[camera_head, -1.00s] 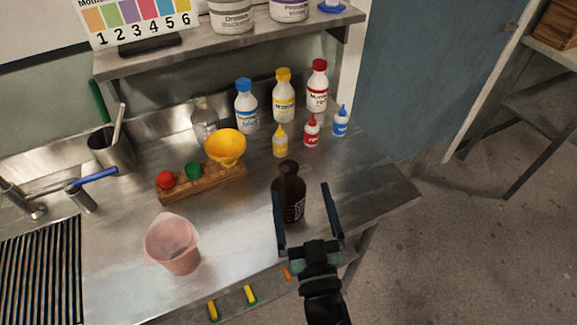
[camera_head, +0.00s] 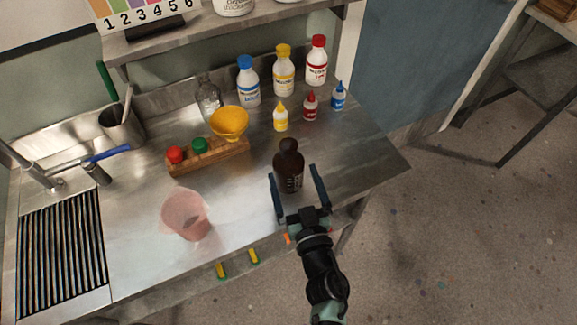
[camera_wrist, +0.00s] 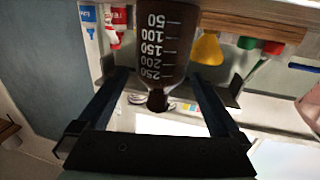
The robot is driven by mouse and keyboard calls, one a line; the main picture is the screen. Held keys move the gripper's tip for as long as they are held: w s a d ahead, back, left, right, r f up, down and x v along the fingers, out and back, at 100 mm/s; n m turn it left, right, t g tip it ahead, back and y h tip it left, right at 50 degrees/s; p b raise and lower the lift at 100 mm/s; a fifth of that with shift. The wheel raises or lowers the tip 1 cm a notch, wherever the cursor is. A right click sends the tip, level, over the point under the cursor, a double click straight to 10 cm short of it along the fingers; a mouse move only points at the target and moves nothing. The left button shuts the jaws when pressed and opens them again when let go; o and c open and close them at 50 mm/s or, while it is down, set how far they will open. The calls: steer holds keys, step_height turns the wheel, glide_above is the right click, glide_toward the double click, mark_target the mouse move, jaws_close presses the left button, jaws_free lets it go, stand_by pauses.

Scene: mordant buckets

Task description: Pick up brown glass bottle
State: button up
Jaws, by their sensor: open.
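The brown glass bottle (camera_head: 289,166) stands upright near the front edge of the steel counter (camera_head: 235,195). It has a dark cap and white volume marks. My gripper (camera_head: 292,173) is open and empty, at the counter's front edge, with its fingers pointing toward the bottle. In the wrist view the bottle (camera_wrist: 168,40) appears upside down, its marks 50 to 250 readable, between the two spread fingers of my gripper (camera_wrist: 157,76). I cannot tell how deep it sits between them. No finger is seen closed on it.
A pink beaker (camera_head: 187,214) stands to the left. Behind are a wooden rack (camera_head: 208,157), a yellow funnel (camera_head: 229,122), a yellow dropper bottle (camera_head: 280,118), a red one (camera_head: 310,107) and a blue one (camera_head: 338,98). The counter right of the bottle is clear.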

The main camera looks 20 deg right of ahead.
mark_target(288, 160)
steer(key=shift+w+d+f+b, duration=0.1)
steer(key=shift+w+d+b, duration=0.1)
steer(key=shift+w, duration=1.15)
steer(key=shift+w+d+f+b, duration=0.1)
steer(key=shift+w+d+b, duration=0.1)
steer(key=shift+w, duration=1.1)
steer(key=shift+r, duration=0.1)
steer(key=shift+c, duration=0.3)
steer(key=c, duration=1.4)
steer(key=shift+r, duration=0.1)
jaws_close()
